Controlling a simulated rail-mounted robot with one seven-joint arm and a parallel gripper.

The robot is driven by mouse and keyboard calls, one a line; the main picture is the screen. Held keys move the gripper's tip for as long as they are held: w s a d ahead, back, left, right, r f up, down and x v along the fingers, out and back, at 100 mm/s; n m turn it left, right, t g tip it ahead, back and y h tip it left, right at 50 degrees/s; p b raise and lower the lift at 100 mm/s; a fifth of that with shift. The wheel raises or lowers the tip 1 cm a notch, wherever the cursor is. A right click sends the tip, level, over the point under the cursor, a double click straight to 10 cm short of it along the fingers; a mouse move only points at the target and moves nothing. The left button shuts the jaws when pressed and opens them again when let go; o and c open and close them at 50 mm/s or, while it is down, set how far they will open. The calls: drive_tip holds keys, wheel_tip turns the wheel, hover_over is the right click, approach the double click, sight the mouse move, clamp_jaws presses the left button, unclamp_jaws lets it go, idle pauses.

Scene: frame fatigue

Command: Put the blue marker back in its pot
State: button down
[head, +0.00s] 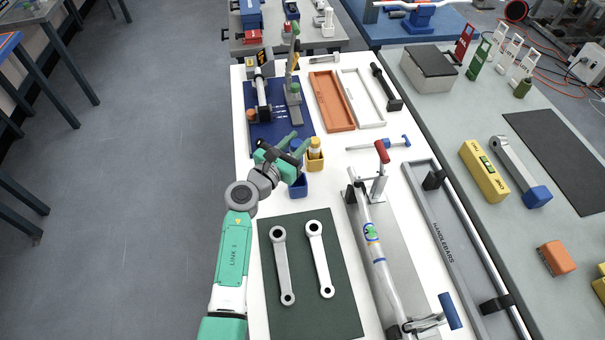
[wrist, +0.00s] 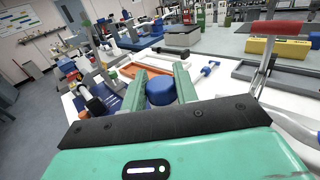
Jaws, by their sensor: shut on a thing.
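My gripper (head: 299,143) is shut on the blue marker, whose round blue end (wrist: 160,90) shows between the two green fingers in the wrist view. The rest of the marker is mostly hidden by the gripper in the head view. A small blue pot (head: 298,189) stands on the white table just in front of the gripper, partly behind my wrist in the head view. A yellow pot (head: 315,164) with a yellow and white marker in it stands just right of the gripper. How high the marker is above the table I cannot tell.
A dark green mat (head: 302,285) with two grey crank arms lies in front. A clamp stand with a red handle (head: 382,151) and a long tube are on the right. A blue mat (head: 265,138) with upright tools and an orange tray (head: 331,100) lie behind.

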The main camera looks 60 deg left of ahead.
drive_tip(key=shift+f+b, duration=2.2)
drive_tip(key=shift+f, duration=2.6)
drive_tip(key=shift+f, duration=0.15)
drive_tip(key=c, duration=1.1)
unclamp_jaws()
drive_tip(key=shift+f, duration=0.1)
drive_tip(key=v, duration=0.4)
drive_tip(key=p+v, duration=0.1)
drive_tip(key=v, duration=0.3)
drive_tip(key=shift+w+d+f, duration=0.15)
drive_tip(key=shift+f, duration=0.1)
